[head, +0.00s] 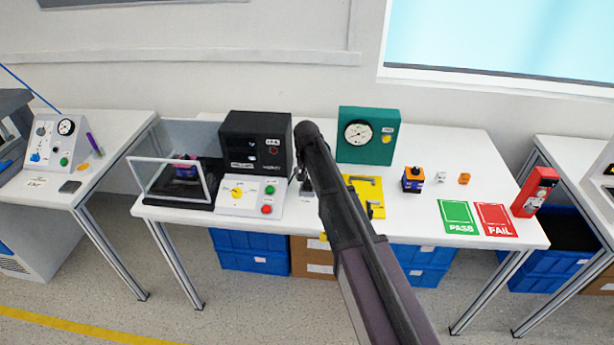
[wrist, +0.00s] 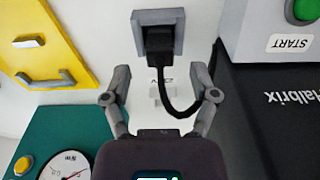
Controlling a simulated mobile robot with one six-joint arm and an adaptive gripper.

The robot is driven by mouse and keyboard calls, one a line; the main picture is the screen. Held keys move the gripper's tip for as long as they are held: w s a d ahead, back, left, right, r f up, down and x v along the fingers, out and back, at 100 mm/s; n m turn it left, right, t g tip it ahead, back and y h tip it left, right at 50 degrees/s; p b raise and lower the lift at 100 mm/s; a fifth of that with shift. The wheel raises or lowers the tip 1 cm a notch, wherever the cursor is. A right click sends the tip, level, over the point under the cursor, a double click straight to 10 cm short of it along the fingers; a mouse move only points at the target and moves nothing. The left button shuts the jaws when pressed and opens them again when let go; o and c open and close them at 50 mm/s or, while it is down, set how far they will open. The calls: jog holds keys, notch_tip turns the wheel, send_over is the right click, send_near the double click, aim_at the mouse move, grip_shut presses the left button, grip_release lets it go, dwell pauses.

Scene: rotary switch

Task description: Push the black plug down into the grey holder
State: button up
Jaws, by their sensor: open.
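The grey holder (wrist: 176,18) is a square block on the white table, at the top middle of the wrist view. The black plug (wrist: 158,42) is at its opening, with a black cable looping from it toward my gripper. How deep the plug sits cannot be told. My gripper (wrist: 161,82) is open and empty. Its two fingers are spread to either side of the cable, short of the plug in the picture and not touching it. In the head view my arm hides the plug and most of the area around the holder.
A black tester (head: 240,150) and white START panel (head: 238,202) stand close on one side. A teal gauge box (head: 352,148) and yellow plate (head: 375,190) flank the other side. An orange-black block (head: 413,180) and PASS (head: 458,216) and FAIL (head: 496,219) cards lie farther right.

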aim_at(308, 179)
jog(key=shift+r+p, duration=3.4)
jog(key=shift+r, duration=0.3)
jog(key=shift+d, duration=0.1)
jog(key=s+d+g, duration=0.1)
jog(key=s+d, duration=2.1)
jog(key=s, duration=0.4)
jog(key=shift+d, duration=0.4)
jog(key=shift+a+f, duration=0.1)
